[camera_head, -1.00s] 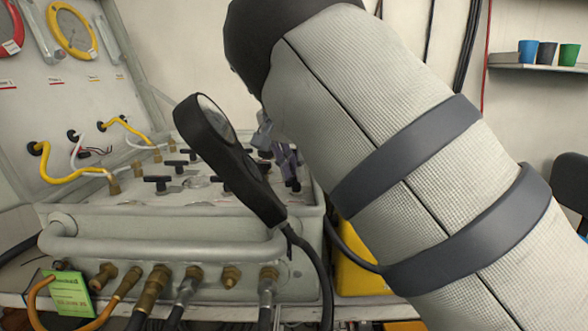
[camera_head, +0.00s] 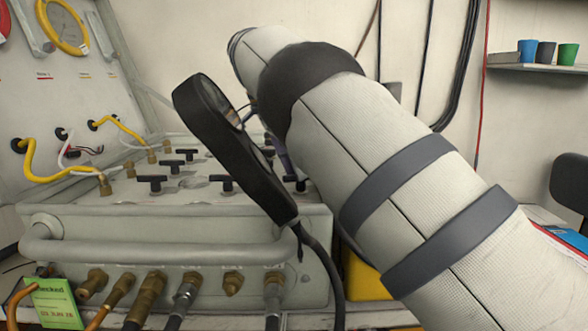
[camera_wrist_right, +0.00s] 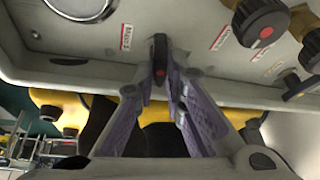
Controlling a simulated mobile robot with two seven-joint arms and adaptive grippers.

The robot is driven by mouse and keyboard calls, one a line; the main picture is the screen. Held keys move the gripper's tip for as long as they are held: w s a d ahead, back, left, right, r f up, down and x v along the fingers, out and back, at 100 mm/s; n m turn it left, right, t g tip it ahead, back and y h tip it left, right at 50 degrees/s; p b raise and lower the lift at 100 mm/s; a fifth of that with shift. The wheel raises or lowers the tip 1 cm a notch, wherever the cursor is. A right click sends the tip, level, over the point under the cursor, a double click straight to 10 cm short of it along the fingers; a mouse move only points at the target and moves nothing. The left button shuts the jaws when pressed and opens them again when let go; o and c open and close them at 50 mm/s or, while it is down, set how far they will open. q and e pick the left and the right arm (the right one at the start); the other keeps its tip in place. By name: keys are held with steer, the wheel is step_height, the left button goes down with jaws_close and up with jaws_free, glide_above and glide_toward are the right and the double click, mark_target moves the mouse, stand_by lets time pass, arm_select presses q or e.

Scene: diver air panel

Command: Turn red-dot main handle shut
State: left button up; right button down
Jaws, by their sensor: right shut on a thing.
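In the head view my right arm reaches over the right end of the panel box (camera_head: 180,225). There the gripper and the red-dot handle are mostly hidden behind the arm and a black lens-headed object (camera_head: 232,150). My left gripper is in neither view.
Several black T-handles (camera_head: 152,182) stand on the panel top. A rail (camera_head: 150,250) and brass fittings (camera_head: 150,290) line the box front. The lens-headed object and its cable stand in front of the box. A yellow case (camera_head: 360,278) lies to the right.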

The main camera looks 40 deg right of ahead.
steer(key=shift+m, duration=0.5)
steer(key=shift+g, duration=0.3)
steer(key=c, duration=1.9)
jaws_free()
